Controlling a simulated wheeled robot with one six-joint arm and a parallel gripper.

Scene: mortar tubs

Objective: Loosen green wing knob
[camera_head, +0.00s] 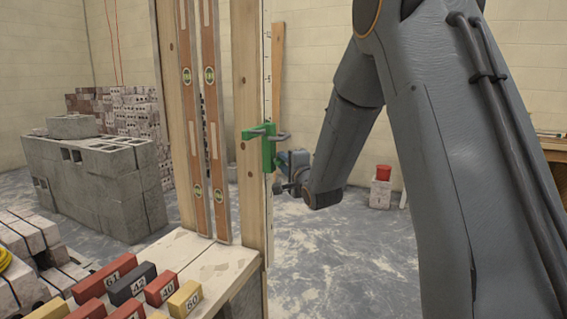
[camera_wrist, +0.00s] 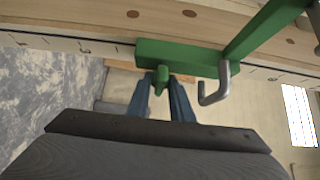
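The green wing knob (camera_wrist: 162,80) sticks out below a green clamp body (camera_wrist: 185,57) in the wrist view. The clamp (camera_head: 266,147) is fixed on an upright wooden post with a white measuring strip, and a grey metal hook (camera_wrist: 215,88) hangs beside the knob. My gripper (camera_wrist: 163,86) has its blue fingers one on each side of the knob, with a gap between them; firm contact is not visible. In the head view my gripper (camera_head: 279,187) is at the post just below the clamp, and the knob is not clear there.
Two spirit levels (camera_head: 209,110) stand left of the wooden post (camera_head: 252,95). Numbered blocks (camera_head: 160,289) lie on a bench in front. Grey concrete blocks (camera_head: 95,185) are stacked at left.

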